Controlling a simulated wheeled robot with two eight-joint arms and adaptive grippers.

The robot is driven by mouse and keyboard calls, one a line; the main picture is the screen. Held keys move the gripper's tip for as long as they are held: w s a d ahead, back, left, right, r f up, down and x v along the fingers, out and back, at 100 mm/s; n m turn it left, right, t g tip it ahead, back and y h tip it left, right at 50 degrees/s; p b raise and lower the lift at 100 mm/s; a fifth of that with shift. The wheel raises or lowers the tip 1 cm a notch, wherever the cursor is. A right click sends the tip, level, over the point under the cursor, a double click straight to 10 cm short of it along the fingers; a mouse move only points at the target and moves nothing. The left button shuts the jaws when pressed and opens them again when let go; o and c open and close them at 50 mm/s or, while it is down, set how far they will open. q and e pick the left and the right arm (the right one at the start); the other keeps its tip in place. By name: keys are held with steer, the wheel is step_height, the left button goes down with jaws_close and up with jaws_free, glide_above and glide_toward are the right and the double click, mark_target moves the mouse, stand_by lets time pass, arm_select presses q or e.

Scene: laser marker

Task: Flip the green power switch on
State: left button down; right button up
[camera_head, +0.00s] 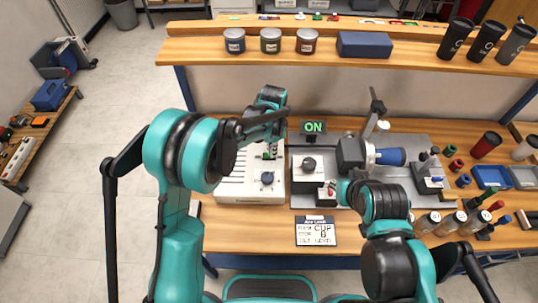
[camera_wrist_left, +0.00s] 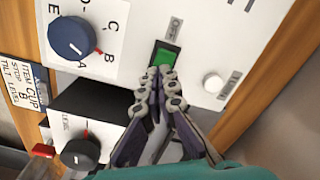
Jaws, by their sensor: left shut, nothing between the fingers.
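The green power switch (camera_wrist_left: 165,56) is a small rectangular rocker in a dark frame on the white control box (camera_head: 240,185). In the left wrist view my left gripper (camera_wrist_left: 161,72) is shut and empty. Its fingertips are at the lower edge of the switch and overlap it; I cannot tell whether they press on it. In the head view my left gripper (camera_head: 272,148) points down over the box and largely hides the switch. A sign (camera_head: 313,127) behind the box glows green with "ON". My right arm reaches over the machine's front, and its fingers cannot be made out.
A blue dial (camera_wrist_left: 72,36) marked with letters and a white button (camera_wrist_left: 213,83) flank the switch. A black knob (camera_wrist_left: 80,153) and a red part (camera_wrist_left: 43,150) are lower left. The grey machine (camera_head: 365,150) stands right of the box. Cups and jars line the shelf.

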arm_select(q)
steer(key=shift+r, duration=0.1)
steer(key=shift+r+p, duration=2.2)
steer(key=shift+r, duration=1.25)
steer(key=s+a+r+n+t+b, duration=0.3)
steer(key=s+a+r+n, duration=0.2)
steer(key=s+a+r, duration=0.45)
steer(key=s+a+f+n+t+b, duration=0.2)
steer(key=s+a+n, duration=0.5)
steer(key=s, duration=0.5)
steer(key=shift+a+f+t+b, duration=0.4)
steer(key=shift+a+t+b, duration=0.25)
steer(key=shift+t, duration=0.35)
